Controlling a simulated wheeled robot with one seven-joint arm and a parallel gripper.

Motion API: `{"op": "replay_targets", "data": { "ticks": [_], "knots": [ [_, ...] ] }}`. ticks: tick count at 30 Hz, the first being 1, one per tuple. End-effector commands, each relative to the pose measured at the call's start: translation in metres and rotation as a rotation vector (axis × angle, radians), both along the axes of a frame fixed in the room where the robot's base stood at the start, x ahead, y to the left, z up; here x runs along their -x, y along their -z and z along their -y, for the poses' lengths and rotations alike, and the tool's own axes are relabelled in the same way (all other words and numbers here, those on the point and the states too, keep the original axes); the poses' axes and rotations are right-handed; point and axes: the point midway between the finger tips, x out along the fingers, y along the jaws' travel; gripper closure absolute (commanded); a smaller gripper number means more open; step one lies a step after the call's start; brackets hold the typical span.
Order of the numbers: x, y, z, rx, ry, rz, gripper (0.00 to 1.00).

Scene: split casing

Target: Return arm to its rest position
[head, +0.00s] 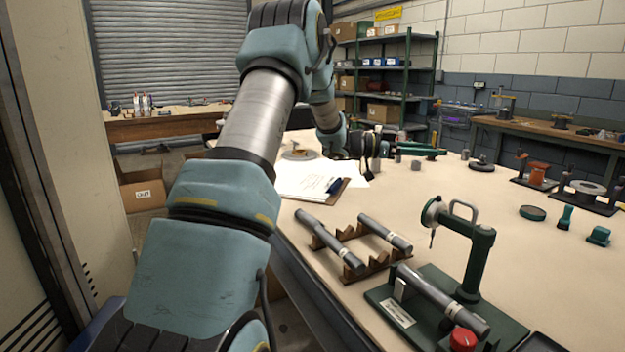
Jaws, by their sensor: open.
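My arm rises from the lower left, bends at the top and comes down over the far part of the workbench (470,190). My gripper (372,148) is open at its end. It is small and dark here, close to small grey cylinders (416,165) on the bench. I cannot tell whether it touches one. Two grey tubes (330,240) lie side by side across a brown notched cradle (358,262). Another grey tube (443,300) lies on a green fixture (470,262) with an upright arm and a red knob (463,339).
A clipboard with papers (312,181) lies below my forearm. The middle of the bench is mostly clear. A shelf (385,75) stands behind, with a cardboard box (140,190) at left.

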Motion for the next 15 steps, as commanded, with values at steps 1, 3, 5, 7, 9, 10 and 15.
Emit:
{"op": "replay_targets", "data": {
  "ticks": [1,3,5,7,9,10,15],
  "knots": [
    [-0.017,-0.007,-0.013,-0.027,-0.147,0.012,0.58],
    [-0.041,-0.008,-0.038,-0.082,-0.354,0.017,0.58],
    [-0.057,-0.005,-0.067,-0.145,-0.522,0.005,0.58],
    [-0.065,0.004,-0.107,-0.234,-0.708,-0.029,0.58],
    [-0.062,0.018,-0.153,-0.338,-0.877,-0.085,0.58],
    [-0.057,0.025,-0.173,-0.386,-0.943,-0.117,0.58],
    [0.006,0.068,-0.271,-0.653,-1.209,-0.340,0.58]
  ]
}}
